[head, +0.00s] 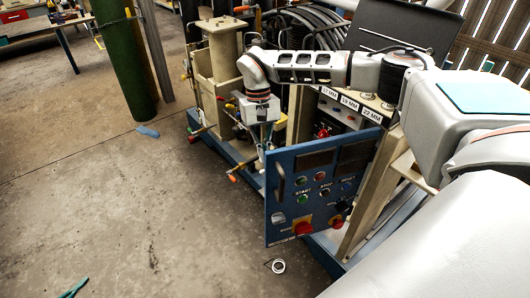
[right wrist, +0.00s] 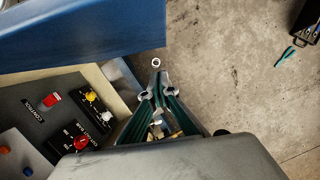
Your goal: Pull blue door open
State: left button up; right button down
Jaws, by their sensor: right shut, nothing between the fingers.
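The blue door (head: 320,185) stands open, swung out from the cabinet, with its buttons and dark displays facing the head camera. Its vertical handle (head: 277,184) is near the left edge. In the right wrist view the door (right wrist: 90,30) fills the upper left. My right gripper (head: 261,157) hangs down just behind the door's upper left edge, on the cabinet side; door contact cannot be told. Its dark green fingers (right wrist: 156,82) are shut and empty, off the handle. My left gripper is not in view.
The inner control panel (right wrist: 65,118) with red and yellow knobs lies left of my fingers. Pipes and valves (head: 220,85) stand behind the gripper. A metal ring (head: 278,266) lies on the floor below the door. The floor to the left is mostly clear.

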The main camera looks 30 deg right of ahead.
aim_at(270, 182)
jog(key=s+f, duration=0.1)
jog(key=f, duration=0.1)
jog(key=s+a+f, duration=0.1)
jog(key=s+f, duration=0.3)
jog(key=shift+s+a+f+p, duration=0.15)
jog(key=shift+s+a+p, duration=0.1)
jog(key=shift+p, duration=0.15)
jog(key=shift+a, duration=0.1)
